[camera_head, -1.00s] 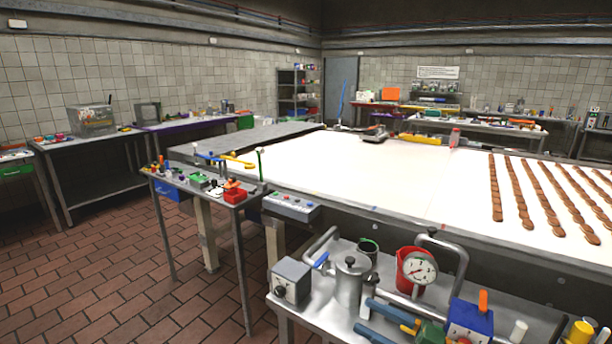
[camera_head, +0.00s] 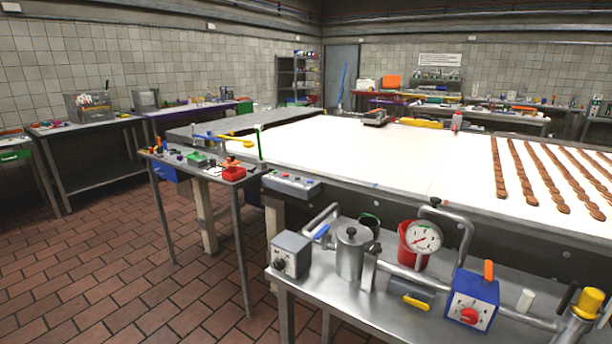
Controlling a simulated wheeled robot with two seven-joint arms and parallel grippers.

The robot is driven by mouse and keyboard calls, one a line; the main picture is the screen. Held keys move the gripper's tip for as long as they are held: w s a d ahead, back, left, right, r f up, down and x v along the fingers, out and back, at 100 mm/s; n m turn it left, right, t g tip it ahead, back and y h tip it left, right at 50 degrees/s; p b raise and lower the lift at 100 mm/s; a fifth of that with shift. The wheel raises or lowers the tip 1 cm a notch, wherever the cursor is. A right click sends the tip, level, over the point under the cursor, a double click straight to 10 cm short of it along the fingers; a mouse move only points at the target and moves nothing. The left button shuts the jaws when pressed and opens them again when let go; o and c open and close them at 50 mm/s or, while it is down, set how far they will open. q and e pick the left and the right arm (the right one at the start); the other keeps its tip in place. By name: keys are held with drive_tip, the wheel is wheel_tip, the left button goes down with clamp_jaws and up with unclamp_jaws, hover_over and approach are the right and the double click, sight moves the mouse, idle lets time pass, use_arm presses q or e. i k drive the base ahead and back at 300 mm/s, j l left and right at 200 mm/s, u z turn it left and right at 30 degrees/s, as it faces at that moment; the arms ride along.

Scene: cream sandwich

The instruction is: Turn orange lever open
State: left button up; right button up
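The orange lever (camera_head: 488,270) stands upright on top of a blue box (camera_head: 473,296) with a red knob on its white front. The box sits along the metal pipework on the near metal table, at the lower right. Neither of my grippers shows in the head view, so their positions and states cannot be seen.
Near the lever are a round pressure gauge (camera_head: 424,237), a red cup (camera_head: 408,243), a metal pot (camera_head: 350,254), a grey box with a knob (camera_head: 290,254), a yellow handle (camera_head: 415,302) and a yellow-topped fitting (camera_head: 588,302). Open brick floor (camera_head: 150,300) lies at the left.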

sight(488, 266)
drive_tip(key=k+z, duration=0.2)
drive_tip(key=z, duration=0.9)
